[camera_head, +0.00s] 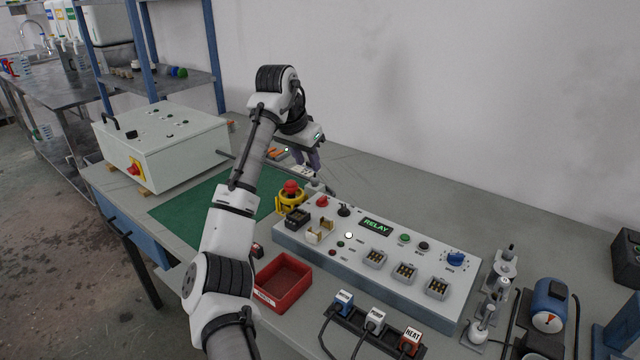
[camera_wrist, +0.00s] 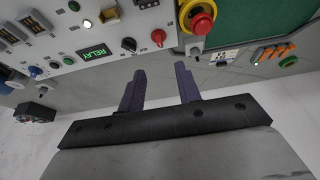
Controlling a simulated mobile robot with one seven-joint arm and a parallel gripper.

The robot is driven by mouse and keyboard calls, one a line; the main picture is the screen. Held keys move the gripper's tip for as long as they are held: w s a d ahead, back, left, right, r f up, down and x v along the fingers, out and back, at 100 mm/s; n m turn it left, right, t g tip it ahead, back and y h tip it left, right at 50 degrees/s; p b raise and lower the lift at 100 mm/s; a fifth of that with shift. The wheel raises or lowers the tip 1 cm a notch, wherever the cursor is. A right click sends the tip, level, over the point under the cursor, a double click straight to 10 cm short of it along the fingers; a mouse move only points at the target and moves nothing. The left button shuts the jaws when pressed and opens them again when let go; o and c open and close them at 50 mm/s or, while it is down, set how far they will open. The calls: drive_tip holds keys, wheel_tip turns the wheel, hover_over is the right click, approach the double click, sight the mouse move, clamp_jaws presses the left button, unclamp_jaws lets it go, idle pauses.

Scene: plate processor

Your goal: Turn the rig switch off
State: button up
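My gripper (camera_head: 306,164) is open and empty, above the back of the bench beyond the relay panel. In the wrist view its two dark fingers (camera_wrist: 160,90) stand apart with bare bench between them. No switch has a readable "rig" label. A strip with orange switches (camera_wrist: 275,54) and a small green light lies to the fingers' right in the wrist view; the head view shows its orange part (camera_head: 276,152), the rest partly hidden by my gripper. The relay panel (camera_head: 390,268) carries a red knob (camera_wrist: 158,36) and a black knob (camera_wrist: 129,44), both apart from the fingers.
A red emergency button on a yellow base (camera_head: 290,197) stands between panel and green mat (camera_head: 185,215). A white box (camera_head: 165,143) with a red-yellow rotary switch (camera_head: 134,169) stands left. A red tray (camera_head: 284,284) and plugs (camera_head: 375,322) lie in front. The back bench is mostly clear.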

sight(322, 198)
drive_tip(key=p+x, duration=0.2)
drive_tip(key=x, duration=1.1)
drive_tip(key=shift+d+f, duration=0.15)
drive_tip(key=shift+f, duration=0.15)
clamp_jaws()
